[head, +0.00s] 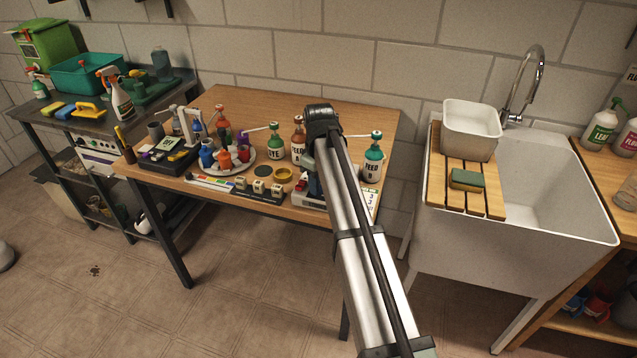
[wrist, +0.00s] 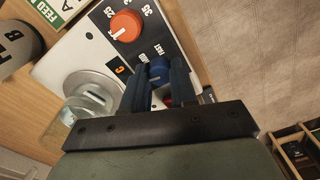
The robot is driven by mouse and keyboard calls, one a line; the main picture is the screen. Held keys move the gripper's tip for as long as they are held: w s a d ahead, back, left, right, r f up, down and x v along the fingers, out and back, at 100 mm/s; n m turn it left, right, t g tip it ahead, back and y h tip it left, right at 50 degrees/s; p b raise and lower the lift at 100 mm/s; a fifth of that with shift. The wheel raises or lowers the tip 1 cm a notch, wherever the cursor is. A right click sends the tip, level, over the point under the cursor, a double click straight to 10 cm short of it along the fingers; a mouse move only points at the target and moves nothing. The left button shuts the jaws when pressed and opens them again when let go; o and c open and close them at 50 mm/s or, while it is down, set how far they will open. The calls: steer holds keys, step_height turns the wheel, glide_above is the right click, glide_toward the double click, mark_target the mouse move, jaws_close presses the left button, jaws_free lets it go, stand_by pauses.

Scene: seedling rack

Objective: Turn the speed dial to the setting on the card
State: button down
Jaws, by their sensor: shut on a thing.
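The blue dial (wrist: 158,68) sits on a white machine panel (wrist: 88,52) with the word FAST printed beside it. My gripper (wrist: 160,75) has one finger on each side of the blue dial and is shut on it. The dial's pointer and exact setting are too small to tell. In the head view my arm hides most of the machine (head: 308,202) and the gripper. A card with a green band reading FEED (wrist: 55,14) lies beside the machine at top left in the wrist view; only part of it shows. A white card (head: 370,198) also shows right of my arm.
An orange dial (wrist: 125,26) with numbers is close to my fingers, and a round clear-and-grey part (wrist: 88,92) is left of them. A green-topped FEED bottle (head: 373,160) stands right of my arm. Several bottles and a round tray (head: 247,166) crowd the table's left.

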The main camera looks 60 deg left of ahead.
steer(key=m, duration=1)
steer(key=shift+m, duration=0.4)
steer(key=m, duration=0.5)
steer(key=shift+m, duration=0.3)
steer(key=m, duration=0.4)
steer(key=shift+m, duration=0.7)
steer(key=c, duration=0.9)
jaws_free()
